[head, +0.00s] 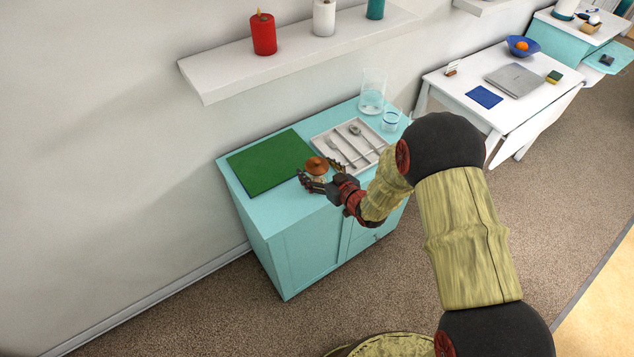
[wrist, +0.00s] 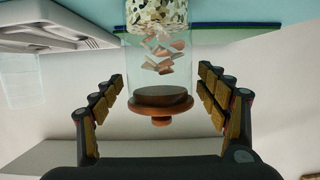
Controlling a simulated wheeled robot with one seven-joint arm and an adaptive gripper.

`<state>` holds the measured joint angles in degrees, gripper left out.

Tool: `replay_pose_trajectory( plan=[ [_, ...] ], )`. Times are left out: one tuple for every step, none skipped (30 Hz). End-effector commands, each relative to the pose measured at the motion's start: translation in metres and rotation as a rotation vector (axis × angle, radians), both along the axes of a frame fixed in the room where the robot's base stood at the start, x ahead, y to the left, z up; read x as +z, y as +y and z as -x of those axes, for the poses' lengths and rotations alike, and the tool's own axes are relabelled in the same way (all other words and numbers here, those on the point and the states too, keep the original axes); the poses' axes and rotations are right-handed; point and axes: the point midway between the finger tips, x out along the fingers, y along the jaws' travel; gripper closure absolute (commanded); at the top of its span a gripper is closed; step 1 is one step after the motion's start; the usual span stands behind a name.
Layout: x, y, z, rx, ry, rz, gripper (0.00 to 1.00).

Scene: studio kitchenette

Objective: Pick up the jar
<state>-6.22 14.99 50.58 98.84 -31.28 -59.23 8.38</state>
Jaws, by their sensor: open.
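The jar is clear glass with a round brown lid (head: 317,165) and stands on the teal cabinet top, by the front corner of the green board. In the wrist view the scene looks upside down, with the jar (wrist: 157,60) in the middle, its lid low in the picture. Pinkish pieces and a pale speckled filling show through the glass. My gripper (head: 320,180) is open at the jar, its fingers on either side. In the wrist view my gripper (wrist: 160,85) shows gaps between both fingers and the jar. The fingers partly hide the jar in the head view.
The green board (head: 268,162) lies behind and left of the jar. A cutlery tray (head: 318,139) is just behind and right, with a glass pitcher (head: 372,92) and a drinking glass (head: 390,120) beyond. A white shelf (head: 215,82) hangs above. The cabinet's front left top (head: 262,216) is clear.

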Motion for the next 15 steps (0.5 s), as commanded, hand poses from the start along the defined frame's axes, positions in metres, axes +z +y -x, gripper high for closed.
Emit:
replay_pose_trajectory(
  plan=[
    [0.0004,-0.0001,0.0000,0.000,0.000,0.000,0.25],
    [0.0006,-0.0002,0.0001,0.000,0.000,0.000,0.25],
    [0.0007,-0.0003,0.0001,0.000,0.000,0.000,0.25],
    [0.0007,-0.0003,0.0001,0.000,0.000,0.000,0.25],
    [0.0007,-0.0003,0.0001,0.000,0.000,0.000,0.27],
    [0.0008,-0.0004,0.0002,0.000,0.000,0.000,0.29],
    [0.0008,-0.0004,0.0002,0.000,0.000,0.000,0.31],
    [0.0008,-0.0004,0.0002,0.000,0.000,0.000,0.33],
    [0.0007,-0.0005,0.0003,0.000,0.000,0.000,0.35],
    [0.0007,-0.0005,0.0003,0.000,0.000,0.000,0.37],
    [0.0007,-0.0005,0.0003,0.000,0.000,0.000,0.39],
    [0.0007,-0.0005,0.0003,0.000,0.000,0.000,0.41],
    [0.0007,-0.0005,0.0003,0.000,0.000,0.000,0.43],
    [0.0007,-0.0005,0.0003,0.000,0.000,0.000,0.44],
    [0.0007,-0.0005,0.0003,0.000,0.000,0.000,0.46]
  ],
)
